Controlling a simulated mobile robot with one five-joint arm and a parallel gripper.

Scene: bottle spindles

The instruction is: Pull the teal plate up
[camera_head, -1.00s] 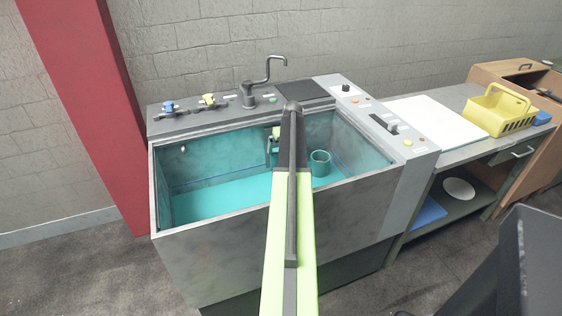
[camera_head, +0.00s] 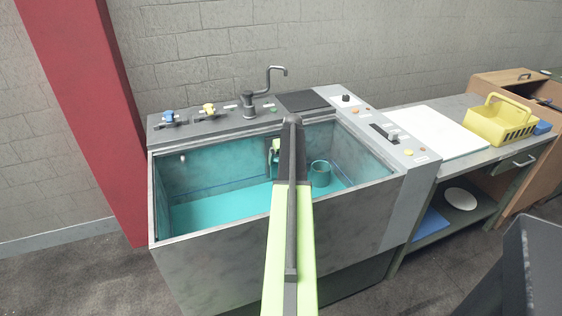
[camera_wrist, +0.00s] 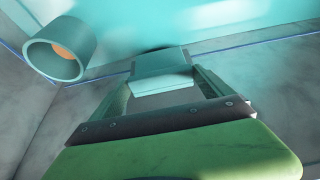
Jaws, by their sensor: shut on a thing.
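My gripper (camera_wrist: 163,80) reaches down into a grey sink tank (camera_head: 270,235) of teal water. In the wrist view its two fingers close on a small pale teal plate (camera_wrist: 160,62), with a lighter face towards my palm. The plate's lower extent is hidden or blurred. In the head view my arm covers much of the gripper (camera_head: 273,153), and I cannot make out the plate there.
A teal cup (camera_head: 320,175) stands in the tank right of my arm; it also shows in the wrist view (camera_wrist: 62,48). The tank walls stand close around. A faucet (camera_head: 250,100) and valves line the back. A yellow basket (camera_head: 500,122) sits on the right counter.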

